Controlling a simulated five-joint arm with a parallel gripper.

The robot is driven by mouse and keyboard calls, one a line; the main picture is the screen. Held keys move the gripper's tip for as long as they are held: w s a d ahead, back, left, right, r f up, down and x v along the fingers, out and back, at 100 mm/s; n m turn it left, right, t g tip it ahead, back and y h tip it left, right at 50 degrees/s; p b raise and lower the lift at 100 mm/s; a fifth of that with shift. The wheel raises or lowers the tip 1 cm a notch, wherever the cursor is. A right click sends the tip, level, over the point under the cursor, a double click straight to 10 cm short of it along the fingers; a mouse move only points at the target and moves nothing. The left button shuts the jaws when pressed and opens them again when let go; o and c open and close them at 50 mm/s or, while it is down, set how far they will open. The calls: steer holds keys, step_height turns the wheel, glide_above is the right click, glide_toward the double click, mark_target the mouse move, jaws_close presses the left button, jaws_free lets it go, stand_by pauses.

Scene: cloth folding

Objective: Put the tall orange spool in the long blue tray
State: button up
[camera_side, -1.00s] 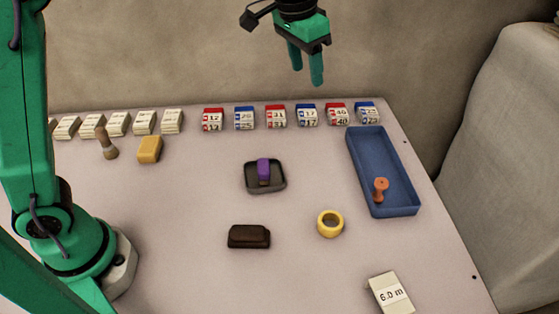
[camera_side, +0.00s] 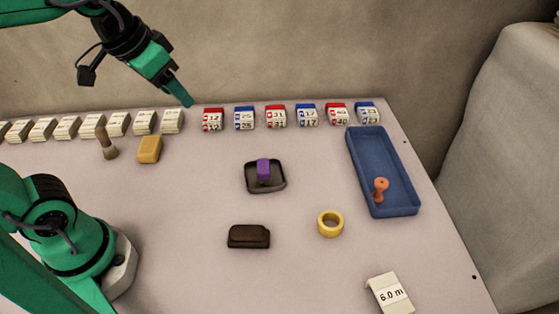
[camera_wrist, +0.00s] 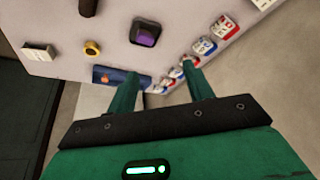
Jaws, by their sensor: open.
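The orange spool (camera_side: 381,190) stands upright inside the long blue tray (camera_side: 367,152), toward its near end. In the wrist view the blue tray (camera_wrist: 117,81) shows small near the left finger, with the spool as an orange spot (camera_wrist: 103,75). My gripper (camera_side: 186,101) is high at the back left, above the row of cards, well apart from the tray. In the wrist view my gripper (camera_wrist: 155,90) has its two fingers spread with nothing held between them.
A dark dish (camera_side: 250,184) holding a purple block (camera_side: 263,168), a dark brown block (camera_side: 249,237), a yellow ring (camera_side: 330,213) and a "6.0 m" box (camera_side: 391,294) lie on the table. Several numbered blocks (camera_side: 276,117) line the back. A yellow block (camera_side: 149,150) and brush-like item (camera_side: 106,145) sit left.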

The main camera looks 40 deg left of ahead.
steer(key=s+a+f, duration=0.1)
steer(key=s+f, duration=0.2)
steer(key=s, duration=0.1)
steer(key=shift+s+a+f+n+t, duration=0.25)
steer(key=shift+s+a+n+t, duration=0.05)
steer(key=shift+s+a+n, duration=0.1)
